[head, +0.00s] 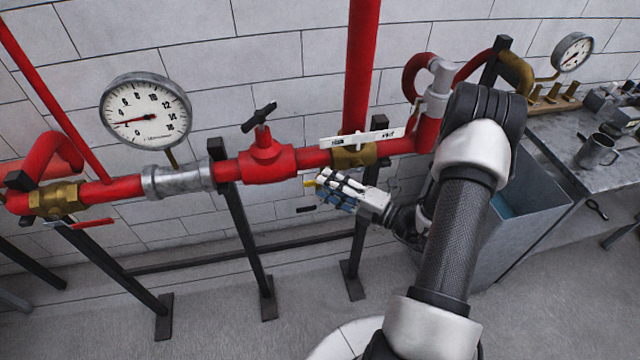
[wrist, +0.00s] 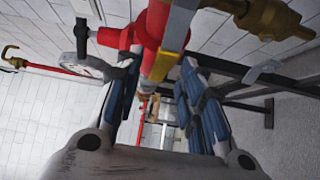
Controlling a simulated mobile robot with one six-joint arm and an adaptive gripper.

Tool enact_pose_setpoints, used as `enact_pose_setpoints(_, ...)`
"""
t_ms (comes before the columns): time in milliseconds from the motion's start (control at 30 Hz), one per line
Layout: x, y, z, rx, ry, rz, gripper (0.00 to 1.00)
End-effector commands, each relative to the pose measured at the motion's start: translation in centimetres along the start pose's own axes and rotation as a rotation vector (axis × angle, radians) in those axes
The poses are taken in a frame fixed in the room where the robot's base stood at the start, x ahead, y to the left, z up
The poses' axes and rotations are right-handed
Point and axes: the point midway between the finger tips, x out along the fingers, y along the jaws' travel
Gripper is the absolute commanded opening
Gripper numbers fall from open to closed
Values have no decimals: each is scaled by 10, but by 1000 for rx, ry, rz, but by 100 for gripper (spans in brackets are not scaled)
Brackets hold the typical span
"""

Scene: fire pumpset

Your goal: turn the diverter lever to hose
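The diverter valve is a brass body (head: 355,156) on the red pipe, under a white plate (head: 362,138) with small dark lettering. My gripper (head: 322,188) is just below and left of this valve, with a small yellow piece at its fingertips. In the wrist view my gripper (wrist: 160,68) is open, its two blue-padded fingers well apart. A pale grey bar with a yellow end, apparently the diverter lever (wrist: 165,66), reaches down between the fingertips. Gaps show on both sides of it, so it is not clamped. My gripper hides part of the lever in the head view.
A red valve with a black handle (head: 265,158) sits left of the diverter. A large gauge (head: 145,111) stands further left. Black stands (head: 245,240) hold the pipe. A grey bin (head: 525,215) and bench (head: 610,165) are at right. Floor in front is clear.

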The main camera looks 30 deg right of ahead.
Motion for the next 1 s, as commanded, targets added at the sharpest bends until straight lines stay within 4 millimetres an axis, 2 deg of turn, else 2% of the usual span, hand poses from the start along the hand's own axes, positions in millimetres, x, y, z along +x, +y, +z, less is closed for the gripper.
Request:
enact_pose_setpoints(100, 17, -1, 0, -2, 3, -1, 36)
enact_pose_setpoints(200, 26, -1, 0, -1, 1, -1, 36)
enact_pose_setpoints(567, 31, 0, 0, -1, 0, -1, 36)
enact_pose_setpoints(1000, 30, 0, 0, -1, 0, -1, 7)
